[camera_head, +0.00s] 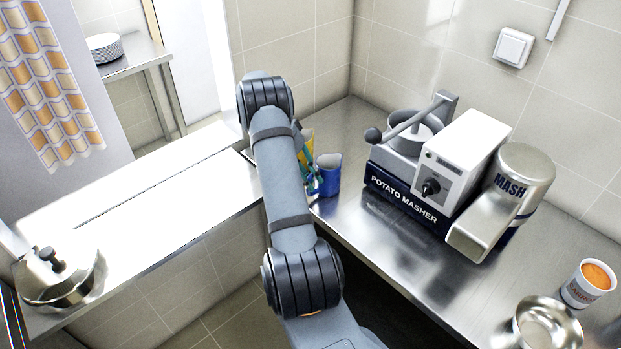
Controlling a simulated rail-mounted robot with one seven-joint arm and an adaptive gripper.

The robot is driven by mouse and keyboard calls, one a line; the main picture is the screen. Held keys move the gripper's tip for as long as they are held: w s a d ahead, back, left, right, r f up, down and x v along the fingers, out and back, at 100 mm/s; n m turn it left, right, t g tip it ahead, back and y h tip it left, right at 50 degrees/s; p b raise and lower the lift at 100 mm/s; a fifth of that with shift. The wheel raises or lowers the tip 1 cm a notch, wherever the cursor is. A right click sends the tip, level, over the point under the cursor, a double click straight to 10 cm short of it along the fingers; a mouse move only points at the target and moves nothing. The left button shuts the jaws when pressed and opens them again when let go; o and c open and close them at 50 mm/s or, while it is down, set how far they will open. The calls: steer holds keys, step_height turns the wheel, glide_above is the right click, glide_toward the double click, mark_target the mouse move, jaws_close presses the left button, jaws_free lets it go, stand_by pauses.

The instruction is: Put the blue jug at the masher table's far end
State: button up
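The blue jug (328,176) stands upright at the left edge of the steel masher table (345,122), left of the potato masher (432,180). My arm reaches down in front of this spot.
The potato masher fills the middle of the table, with a steel MASH canister (520,180) at its right. A steel bowl (546,325) and an orange-filled cup (588,284) stand at the near right. Bare steel lies between the masher and the back corner. A bright counter (165,205) adjoins on the left.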

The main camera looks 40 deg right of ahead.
steer(key=o, duration=0.4)
steer(key=shift+c, duration=0.2)
steer(key=shift+r, duration=0.1)
steer(key=shift+r+p, duration=0.2)
steer(key=shift+p, duration=0.1)
steer(key=shift+w+a+r+b, duration=0.15)
steer(key=shift+w+r+b, duration=0.1)
steer(key=shift+b, duration=0.1)
steer(key=v, duration=1.1)
steer(key=shift+s+a, duration=0.1)
